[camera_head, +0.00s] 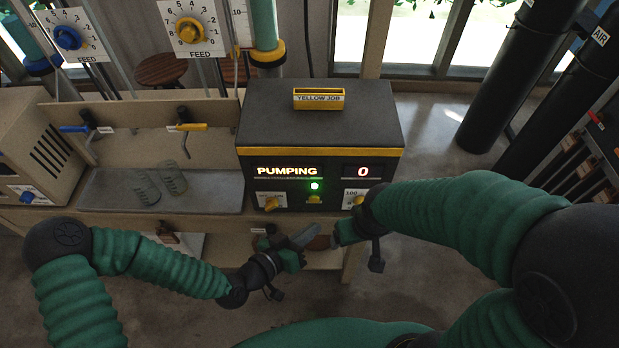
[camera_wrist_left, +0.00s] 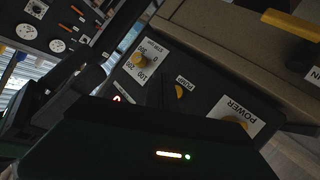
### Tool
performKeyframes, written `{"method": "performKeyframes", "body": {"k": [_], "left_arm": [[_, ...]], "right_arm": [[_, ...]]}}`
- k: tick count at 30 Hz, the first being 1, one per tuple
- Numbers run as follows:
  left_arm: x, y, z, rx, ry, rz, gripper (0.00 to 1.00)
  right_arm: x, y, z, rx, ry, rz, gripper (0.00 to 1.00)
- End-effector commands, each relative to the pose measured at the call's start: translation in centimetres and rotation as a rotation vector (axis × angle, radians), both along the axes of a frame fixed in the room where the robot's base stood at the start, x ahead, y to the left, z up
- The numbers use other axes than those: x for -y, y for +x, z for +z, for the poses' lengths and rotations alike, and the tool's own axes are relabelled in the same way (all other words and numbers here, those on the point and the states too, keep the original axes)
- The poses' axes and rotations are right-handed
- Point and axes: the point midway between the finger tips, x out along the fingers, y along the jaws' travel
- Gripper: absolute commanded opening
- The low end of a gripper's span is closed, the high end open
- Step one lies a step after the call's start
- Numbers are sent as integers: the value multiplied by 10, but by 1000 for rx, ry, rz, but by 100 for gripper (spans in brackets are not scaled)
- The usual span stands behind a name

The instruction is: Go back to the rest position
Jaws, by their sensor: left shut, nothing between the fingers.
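My left gripper (camera_head: 306,238) is shut and empty, just in front of the lower front of the black pump box (camera_head: 320,115). My right gripper (camera_head: 340,234) is close to its right, below the box's right-hand knob; whether its fingers are open is hidden. Both arms are bent in towards the middle. In the left wrist view the box's panel appears upside down, with a POWER knob (camera_wrist_left: 236,121), a small yellow button (camera_wrist_left: 180,91) and a numbered dial (camera_wrist_left: 139,58). A dark finger shape stands in front of it.
The box reads PUMPING and 0, with a green light (camera_head: 315,186). A yellow holder (camera_head: 319,98) marked YELLOW JOB sits on top. Black pipes (camera_head: 520,70) rise at right; open floor lies between.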

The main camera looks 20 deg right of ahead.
Motion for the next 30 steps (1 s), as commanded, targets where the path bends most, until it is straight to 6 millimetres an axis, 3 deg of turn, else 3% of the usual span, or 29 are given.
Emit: {"method": "performKeyframes", "body": {"k": [5, 8, 11, 14, 15, 18, 21, 24, 30], "left_arm": [[-2, -1, -2, -5, 21, -7, 0], [-21, -7, -15, -46, 156, -41, 0], [-78, -11, -30, -141, 418, -49, 0], [-160, -11, -19, -274, 680, 40, 0], [-192, -12, -4, -329, 759, 101, 0], [-257, -22, 46, -470, 868, 285, 0], [-292, -42, 91, -597, 870, 442, 0], [-304, -58, 117, -681, 832, 532, 0], [-305, -59, 118, -687, 827, 537, 0]], "right_arm": [[0, 0, 2, 0, 0, 0, 78], [0, 0, 10, 0, 0, 0, 78], [0, 0, 25, 0, 0, 0, 78], [0, 0, 40, 0, 0, 0, 78], [0, 0, 45, 0, 0, 0, 78], [0, 0, 58, 0, 0, 0, 78], [0, 0, 67, 0, 0, 0, 78], [0, 0, 70, 0, 0, 0, 78], [0, 0, 71, 0, 0, 0, 78]]}}
